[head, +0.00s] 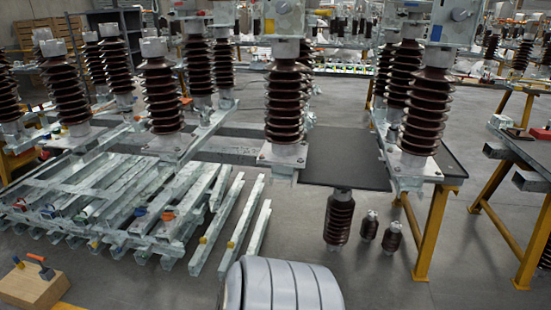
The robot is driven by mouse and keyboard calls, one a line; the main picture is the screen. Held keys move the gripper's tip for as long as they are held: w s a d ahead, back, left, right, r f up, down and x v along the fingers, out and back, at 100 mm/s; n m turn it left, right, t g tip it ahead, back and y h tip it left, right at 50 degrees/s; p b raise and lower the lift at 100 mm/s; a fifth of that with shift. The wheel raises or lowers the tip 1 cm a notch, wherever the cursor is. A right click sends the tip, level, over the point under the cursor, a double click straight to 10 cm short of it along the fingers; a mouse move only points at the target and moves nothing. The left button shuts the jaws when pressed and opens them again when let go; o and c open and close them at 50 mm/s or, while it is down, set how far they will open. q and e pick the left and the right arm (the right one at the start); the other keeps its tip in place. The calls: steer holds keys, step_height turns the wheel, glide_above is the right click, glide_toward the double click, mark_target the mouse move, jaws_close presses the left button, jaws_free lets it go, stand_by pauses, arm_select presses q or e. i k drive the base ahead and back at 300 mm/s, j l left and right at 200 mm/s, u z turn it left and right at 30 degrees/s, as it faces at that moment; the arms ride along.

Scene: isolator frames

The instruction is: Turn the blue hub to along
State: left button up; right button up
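No blue hub can be singled out for sure. A small blue piece (141,211) sits at the end of a galvanized beam in the left stack, beside an orange piece (168,216). Another small blue-tipped part (34,257) stands on a wooden block (32,286) at the lower left, with an orange part close by. All are too small to read their orientation. Neither of my grippers shows in the head view.
Galvanized beams (226,225) lie stacked at left. Brown ribbed insulators (284,105) stand on frames across the middle. A dark tabletop (345,160) and a yellow-legged bench (430,240) stand right of centre. Several insulators stand below. Grey floor is clear at lower right.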

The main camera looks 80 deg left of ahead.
mark_target(139, 212)
steer(key=u, duration=3.75)
